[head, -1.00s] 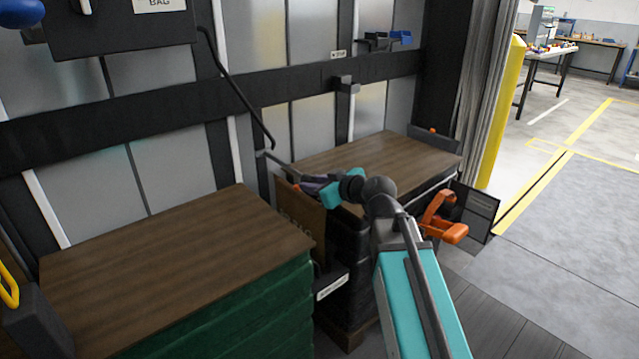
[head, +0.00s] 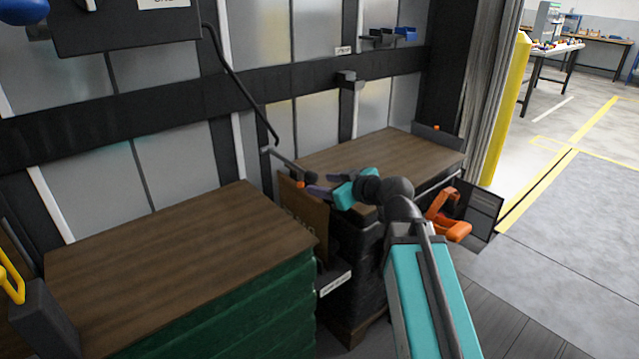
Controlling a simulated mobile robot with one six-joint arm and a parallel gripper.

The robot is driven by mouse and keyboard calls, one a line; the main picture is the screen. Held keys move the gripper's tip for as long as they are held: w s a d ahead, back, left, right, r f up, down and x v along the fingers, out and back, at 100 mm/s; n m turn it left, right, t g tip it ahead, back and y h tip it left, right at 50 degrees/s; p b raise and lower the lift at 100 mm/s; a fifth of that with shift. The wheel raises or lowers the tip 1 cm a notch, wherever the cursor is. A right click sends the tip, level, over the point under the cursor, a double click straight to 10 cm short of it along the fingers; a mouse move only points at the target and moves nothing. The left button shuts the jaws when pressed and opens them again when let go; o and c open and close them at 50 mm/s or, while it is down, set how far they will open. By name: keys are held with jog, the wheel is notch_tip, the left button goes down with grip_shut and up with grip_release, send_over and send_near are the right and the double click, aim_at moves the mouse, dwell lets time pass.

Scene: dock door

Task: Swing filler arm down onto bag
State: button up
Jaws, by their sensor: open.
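The filler arm (head: 284,162) is a thin dark rod that slopes down to the right from the lower end of a black hose. An orange piece (head: 300,184) shows close to its lower end. The brown bag (head: 303,211) stands upright in the gap between the two wood-topped loads, partly hidden. My gripper (head: 311,184) is open, with its dark purple fingers at the filler arm's lower end, above the bag's top edge. I cannot tell whether the fingers touch the rod or the orange piece.
A green-sided load (head: 215,310) with a wooden top is at left, and a black-wrapped load (head: 350,270) is at right. A black hose (head: 238,82) hangs from a dark wall box (head: 125,30). An orange tool (head: 447,215) and a dark panel (head: 478,208) are right of my arm.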

jog(key=shift+v, duration=0.8)
jog(key=shift+s+d, duration=0.15)
jog(key=shift+s, duration=0.05)
jog(key=b+v, duration=0.8)
jog(key=b, duration=0.2)
jog(key=shift+f, duration=0.1)
